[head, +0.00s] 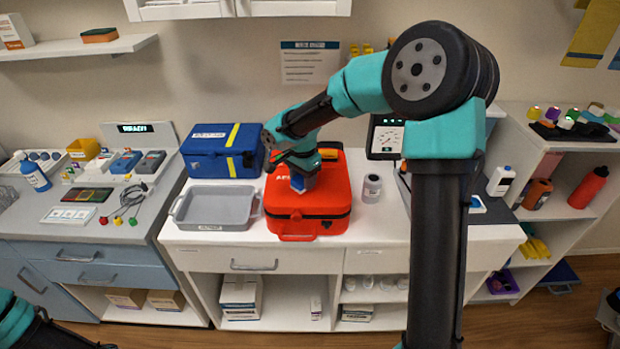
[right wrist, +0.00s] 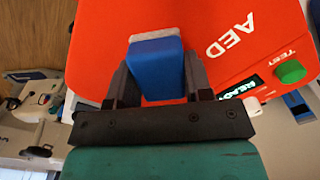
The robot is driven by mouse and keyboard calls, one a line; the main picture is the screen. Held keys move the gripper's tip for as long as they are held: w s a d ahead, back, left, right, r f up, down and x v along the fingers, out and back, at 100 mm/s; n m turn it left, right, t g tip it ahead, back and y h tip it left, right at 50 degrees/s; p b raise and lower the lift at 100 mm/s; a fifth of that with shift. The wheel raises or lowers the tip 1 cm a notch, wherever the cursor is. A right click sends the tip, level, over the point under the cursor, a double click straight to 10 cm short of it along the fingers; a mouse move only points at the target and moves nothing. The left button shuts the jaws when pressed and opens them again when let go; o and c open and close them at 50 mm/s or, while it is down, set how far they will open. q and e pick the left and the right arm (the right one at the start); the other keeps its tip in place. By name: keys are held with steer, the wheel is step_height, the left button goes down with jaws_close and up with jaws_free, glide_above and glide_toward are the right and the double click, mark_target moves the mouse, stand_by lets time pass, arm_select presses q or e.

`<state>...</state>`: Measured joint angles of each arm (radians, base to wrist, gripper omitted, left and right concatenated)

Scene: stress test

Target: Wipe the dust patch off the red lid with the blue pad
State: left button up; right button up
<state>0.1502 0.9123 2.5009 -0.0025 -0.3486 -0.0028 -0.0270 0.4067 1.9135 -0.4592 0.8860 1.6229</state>
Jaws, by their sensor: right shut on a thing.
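The red lid (head: 334,190) belongs to a red AED case on the white counter, and it fills the top of the right wrist view (right wrist: 270,22). My right gripper (head: 301,165) is over the lid's left part, its fingers shut on the sides of the blue pad (right wrist: 156,70). The pad also shows in the head view (head: 298,184), with a pale grey layer at its far end. I cannot tell whether it touches the lid. I cannot make out the dust patch; the pad and gripper hide part of the lid. Only part of my left arm shows at lower left.
A grey tray (head: 214,208) stands left of the case, with a blue box (head: 217,140) behind it. A green test button (right wrist: 290,71) is on the case. Bare counter lies in front of the jar.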

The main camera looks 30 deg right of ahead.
steer(key=shift+w+a+r, duration=0.15)
steer(key=shift+w+a, duration=0.05)
steer(key=shift+a, duration=0.1)
steer(key=shift+r, duration=3.95)
